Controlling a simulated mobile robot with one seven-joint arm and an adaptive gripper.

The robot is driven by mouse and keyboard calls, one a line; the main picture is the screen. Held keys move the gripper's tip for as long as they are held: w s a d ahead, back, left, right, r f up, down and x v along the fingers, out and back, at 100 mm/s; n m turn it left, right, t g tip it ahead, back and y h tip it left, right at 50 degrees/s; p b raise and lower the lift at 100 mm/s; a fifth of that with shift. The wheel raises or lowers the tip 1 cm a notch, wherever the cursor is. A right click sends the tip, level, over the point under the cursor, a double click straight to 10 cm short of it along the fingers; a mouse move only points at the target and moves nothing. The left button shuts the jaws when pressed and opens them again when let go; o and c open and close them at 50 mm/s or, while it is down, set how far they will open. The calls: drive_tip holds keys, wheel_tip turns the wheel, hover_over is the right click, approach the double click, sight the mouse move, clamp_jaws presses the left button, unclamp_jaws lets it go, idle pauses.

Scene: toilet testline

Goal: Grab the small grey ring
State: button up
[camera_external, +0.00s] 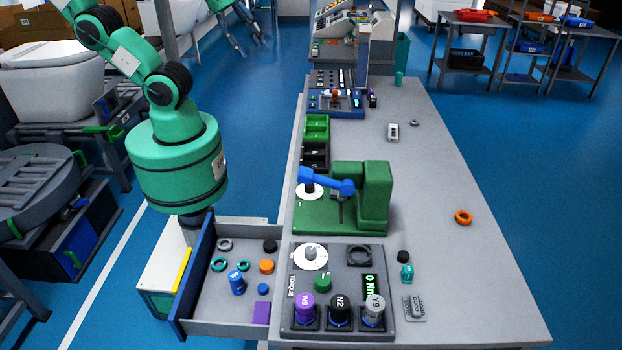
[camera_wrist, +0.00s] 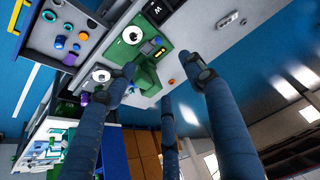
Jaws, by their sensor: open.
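Two grey rings show in the external view. One grey ring (camera_external: 225,245) lies in the open drawer (camera_external: 190,268), at its back left, among teal rings (camera_external: 218,265) and other small parts. Another grey ring (camera_external: 414,123) lies alone toward the back of the workbench (camera_external: 440,165). I cannot tell from the pictures which one the task means. My gripper (camera_wrist: 158,75) shows in the wrist view with its dark blue fingers spread, open and empty. It is apart from the drawer and bench. My fingers cannot be made out in the external view.
A green fixture with a blue lever (camera_external: 375,195) stands mid-bench. A grey torque station (camera_external: 340,262) with several knobs is at the front. An orange ring (camera_external: 463,217) lies at the right. The drawer also holds a blue part (camera_external: 237,283) and an orange cap (camera_external: 267,266).

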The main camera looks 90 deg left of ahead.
drive_tip(key=w+a+r, duration=0.2)
drive_tip(key=w+r, duration=0.1)
drive_tip(key=w, duration=0.4)
drive_tip(key=w+a+r+m+g, duration=0.15)
drive_tip(key=w+r, duration=0.25)
drive_tip(key=w, duration=0.4)
drive_tip(key=w+a+r+n, duration=0.1)
drive_tip(key=w+a+r, duration=0.15)
drive_tip(key=w, duration=0.45)
drive_tip(key=w+a+f, duration=0.1)
drive_tip(key=w+a, duration=0.2)
drive_tip(key=w, duration=0.5)
drive_tip(key=w+a+f+m+g, duration=0.1)
drive_tip(key=w+a, duration=0.2)
drive_tip(key=w, duration=0.4)
drive_tip(key=w+a+f, duration=0.1)
drive_tip(key=w+a, duration=0.3)
drive_tip(key=w, duration=0.4)
drive_tip(key=w+a+f+m+g, duration=0.1)
drive_tip(key=w+a+f, duration=0.85)
drive_tip(key=f, duration=0.35)
drive_tip(key=w+a+f+m+g, duration=0.1)
drive_tip(key=w+a+f, duration=0.8)
drive_tip(key=w+f, duration=0.25)
drive_tip(key=a+f, duration=0.3)
drive_tip(key=f, duration=0.4)
drive_tip(key=a+f+g, duration=0.1)
drive_tip(key=a+f, duration=0.3)
drive_tip(key=f, duration=0.4)
drive_tip(key=shift+w+a+f, duration=0.25)
